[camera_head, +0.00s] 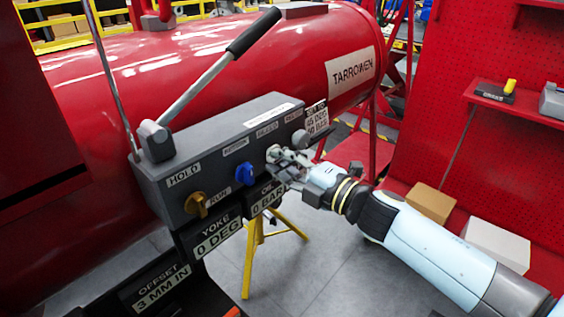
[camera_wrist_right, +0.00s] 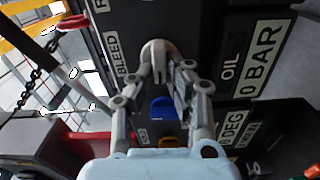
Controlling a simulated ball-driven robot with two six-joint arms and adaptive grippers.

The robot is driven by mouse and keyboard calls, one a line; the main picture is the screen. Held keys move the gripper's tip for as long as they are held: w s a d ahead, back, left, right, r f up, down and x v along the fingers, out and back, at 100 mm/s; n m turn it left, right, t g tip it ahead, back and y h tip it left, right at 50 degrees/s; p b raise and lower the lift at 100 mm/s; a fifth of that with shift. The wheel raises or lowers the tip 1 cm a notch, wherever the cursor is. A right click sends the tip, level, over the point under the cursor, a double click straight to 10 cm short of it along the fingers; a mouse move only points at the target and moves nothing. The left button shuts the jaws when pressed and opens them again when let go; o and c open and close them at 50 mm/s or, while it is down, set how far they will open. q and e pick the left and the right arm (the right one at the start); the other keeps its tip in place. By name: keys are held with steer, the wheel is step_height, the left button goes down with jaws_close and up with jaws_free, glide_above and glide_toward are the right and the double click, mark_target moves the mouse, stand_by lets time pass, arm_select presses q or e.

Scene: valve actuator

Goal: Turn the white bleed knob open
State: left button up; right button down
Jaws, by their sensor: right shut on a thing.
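The white bleed knob (camera_head: 272,153) is on the front of the dark grey valve box (camera_head: 150,185), right of the blue knob (camera_head: 245,174). My right gripper (camera_head: 281,158) reaches it from the right and is shut on it. In the right wrist view the bleed knob (camera_wrist_right: 158,48) sits between the fingertips (camera_wrist_right: 160,68), beside the BLEED label (camera_wrist_right: 115,53). The fingers partly cover the knob. The plates below the box read YOKE 0 DEG and OIL 0 BAR (camera_head: 268,199). My left gripper is not in view.
A yellow-brown HOLD/RUN knob (camera_head: 197,205) sits at the left of the box. A long lever with a black grip (camera_head: 253,33) rises above it. A large red cylinder (camera_head: 200,60) stands behind. Yellow legs (camera_head: 250,260) stand below.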

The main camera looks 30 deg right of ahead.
steer(key=shift+f, duration=0.1)
steer(key=c, duration=1.3)
jaws_free()
steer(key=shift+s, duration=0.3)
steer(key=v, duration=1.1)
steer(key=shift+s+d, duration=0.15)
steer(key=shift+s, duration=0.1)
